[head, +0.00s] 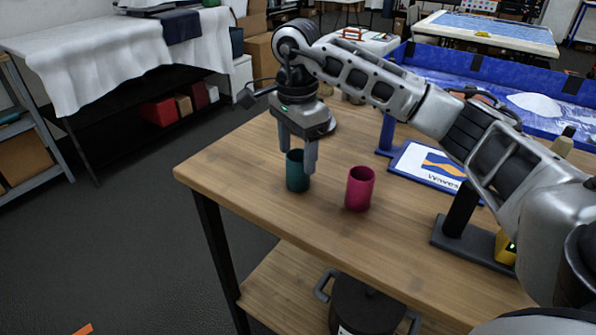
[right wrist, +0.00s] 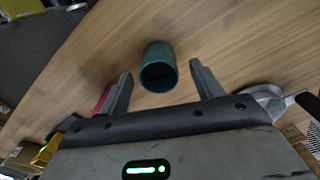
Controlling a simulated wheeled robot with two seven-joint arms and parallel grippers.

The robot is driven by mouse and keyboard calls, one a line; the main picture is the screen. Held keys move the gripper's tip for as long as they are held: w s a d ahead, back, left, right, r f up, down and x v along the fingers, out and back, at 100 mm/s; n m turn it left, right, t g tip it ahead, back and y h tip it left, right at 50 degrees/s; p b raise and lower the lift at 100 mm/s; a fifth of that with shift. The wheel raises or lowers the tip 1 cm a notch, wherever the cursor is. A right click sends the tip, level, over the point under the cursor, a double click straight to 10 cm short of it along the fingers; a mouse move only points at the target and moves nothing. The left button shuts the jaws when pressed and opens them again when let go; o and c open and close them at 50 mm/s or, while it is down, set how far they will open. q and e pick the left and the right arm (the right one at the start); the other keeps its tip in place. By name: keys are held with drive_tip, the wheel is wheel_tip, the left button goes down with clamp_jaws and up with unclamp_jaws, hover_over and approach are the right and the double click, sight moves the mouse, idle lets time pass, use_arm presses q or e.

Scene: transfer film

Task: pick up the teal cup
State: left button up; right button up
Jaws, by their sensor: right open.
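The teal cup (head: 297,172) stands upright on the wooden table near its left edge in the head view. My right gripper (head: 299,160) is above and around it, with its fingers pointing down; one finger overlaps the cup's right side in the picture. In the right wrist view the teal cup (right wrist: 158,68) lies between and just beyond the two open fingertips (right wrist: 160,76), with visible gaps on both sides. Its dark opening faces the camera. My left gripper is not in view.
A magenta cup (head: 360,188) stands close to the right of the teal cup. A framed sign (head: 428,168) and a dark stand (head: 462,215) are farther right on the wooden table (head: 290,228). The table's front left corner is clear. A dark pot (head: 365,305) is on the shelf below.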

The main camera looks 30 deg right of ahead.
sight(298, 165)
drive_tip(key=shift+s+d+f, duration=0.1)
drive_tip(key=shift+f, duration=1.75)
drive_tip(key=c, duration=1.1)
